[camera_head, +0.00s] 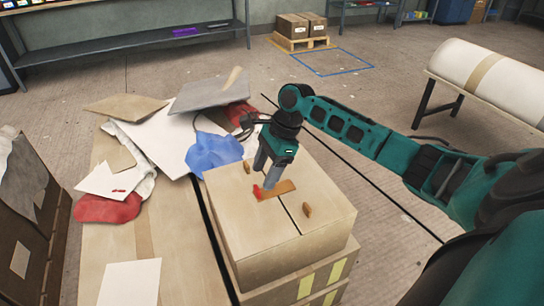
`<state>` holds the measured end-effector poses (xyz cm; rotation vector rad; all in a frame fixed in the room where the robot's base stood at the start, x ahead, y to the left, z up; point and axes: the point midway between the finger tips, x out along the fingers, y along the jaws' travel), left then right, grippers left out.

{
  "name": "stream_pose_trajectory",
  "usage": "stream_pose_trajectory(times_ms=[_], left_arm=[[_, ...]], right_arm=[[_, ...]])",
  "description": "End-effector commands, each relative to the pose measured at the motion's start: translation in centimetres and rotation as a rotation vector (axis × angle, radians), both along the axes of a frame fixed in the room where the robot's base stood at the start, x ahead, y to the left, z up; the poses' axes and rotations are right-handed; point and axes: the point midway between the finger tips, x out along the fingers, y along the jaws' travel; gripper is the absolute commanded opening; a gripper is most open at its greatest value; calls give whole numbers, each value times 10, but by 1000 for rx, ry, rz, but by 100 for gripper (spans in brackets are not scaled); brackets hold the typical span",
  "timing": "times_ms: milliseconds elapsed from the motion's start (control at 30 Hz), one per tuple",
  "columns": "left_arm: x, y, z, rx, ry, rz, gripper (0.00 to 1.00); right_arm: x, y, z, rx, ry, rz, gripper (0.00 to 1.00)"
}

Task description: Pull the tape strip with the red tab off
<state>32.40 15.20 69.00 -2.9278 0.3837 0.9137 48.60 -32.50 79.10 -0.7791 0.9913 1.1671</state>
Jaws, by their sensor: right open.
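The tape strip (283,188) is orange-brown and lies across the dark seam on top of a tan box-shaped block (318,228). Its red tab (257,192) is at its left end. My right gripper (265,178) points down over the tab end of the strip, with its fingers open. The fingers cover part of the strip beside the tab, and I cannot tell whether they touch it. My left gripper is not in view.
Two small brown pieces (307,210) sit on the block's top. Left of it, a table (185,260) holds white sheets, a blue cloth (213,153), a red cloth (108,208) and boards. A white roll (490,75) on a stand is at right.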

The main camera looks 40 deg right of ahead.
Motion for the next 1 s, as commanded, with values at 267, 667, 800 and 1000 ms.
stream_pose_trajectory(times_ms=[267,667,800,1000], left_arm=[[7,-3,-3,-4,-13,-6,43],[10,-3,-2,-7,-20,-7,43],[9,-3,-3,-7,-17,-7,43],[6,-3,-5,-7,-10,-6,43]], right_arm=[[4,16,-41,0,1,1,62],[5,20,-49,-1,-1,1,62],[5,20,-49,-1,-1,1,54],[5,20,-49,0,-1,1,35]])
